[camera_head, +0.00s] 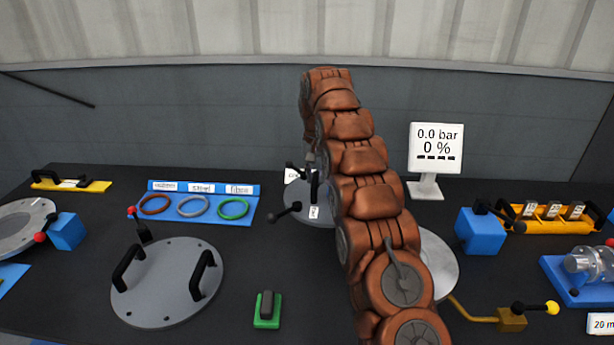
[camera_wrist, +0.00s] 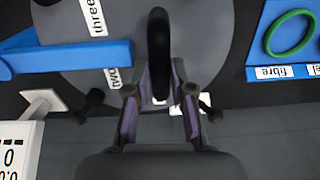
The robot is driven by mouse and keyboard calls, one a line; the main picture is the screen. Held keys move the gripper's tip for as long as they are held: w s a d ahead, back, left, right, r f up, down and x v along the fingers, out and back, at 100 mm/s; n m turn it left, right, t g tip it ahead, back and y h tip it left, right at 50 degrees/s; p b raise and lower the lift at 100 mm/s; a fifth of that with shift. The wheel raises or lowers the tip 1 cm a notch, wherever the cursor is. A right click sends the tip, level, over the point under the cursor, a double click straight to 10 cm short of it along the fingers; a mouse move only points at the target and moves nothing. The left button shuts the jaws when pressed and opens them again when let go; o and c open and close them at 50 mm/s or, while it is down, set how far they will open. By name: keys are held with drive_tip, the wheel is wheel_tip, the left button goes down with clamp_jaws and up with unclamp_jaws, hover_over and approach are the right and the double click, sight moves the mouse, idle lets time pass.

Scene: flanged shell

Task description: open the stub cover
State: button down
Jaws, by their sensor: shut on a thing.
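The stub cover, a grey round plate (camera_head: 300,212), stands at the back middle of the bench, partly hidden behind my arm in the head view. In the wrist view the grey plate (camera_wrist: 215,40) fills the upper middle, with labels "three" (camera_wrist: 95,17) and "two" (camera_wrist: 112,78). A black bar handle (camera_wrist: 159,40) stands over it. My gripper (camera_wrist: 160,88) has one finger on each side of this handle and is shut on it. Dark knobbed clamps show at the plate's edge, one of them (camera_head: 290,210) at its left. My arm hides the gripper in the head view.
A display (camera_head: 436,147) right of my arm reads 0.0 bar and 0 %. A blue ring rack (camera_head: 200,204) lies to the left. A loose-looking grey lid with two handles (camera_head: 168,285) lies front left. A green block (camera_head: 267,310) and a yellow rack (camera_head: 550,222) are nearby.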

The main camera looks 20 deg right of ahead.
drive_tip(key=shift+w+d, duration=0.1)
drive_tip(key=shift+w, duration=0.15)
idle(0.4)
drive_tip(key=c, duration=1)
unclamp_jaws()
